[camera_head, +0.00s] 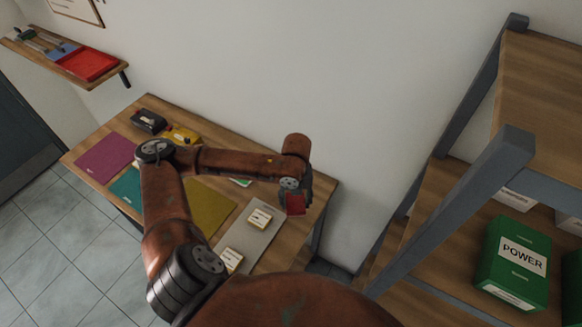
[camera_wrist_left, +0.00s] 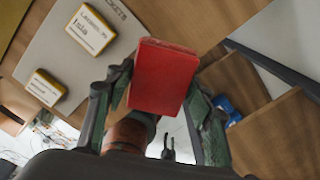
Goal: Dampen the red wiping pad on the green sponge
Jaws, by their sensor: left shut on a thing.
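The red wiping pad (camera_head: 295,205) is a red block held in my left gripper (camera_head: 297,193), above the right end of the wooden table. In the left wrist view the pad (camera_wrist_left: 165,75) sits between the two fingers of the gripper (camera_wrist_left: 160,92), which are shut on its sides. A small green and white thing (camera_head: 241,182) shows just below my left forearm on the table. It is mostly hidden, and I cannot tell whether it is the green sponge. My right gripper is not in view.
A grey mat (camera_head: 256,240) with two labelled yellow and white blocks (camera_head: 260,218) lies left of the pad. Purple (camera_head: 104,158), teal (camera_head: 126,188) and olive mats (camera_head: 208,208) lie further left. A shelf rack (camera_head: 480,165) with a green POWER box (camera_head: 513,262) stands right.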

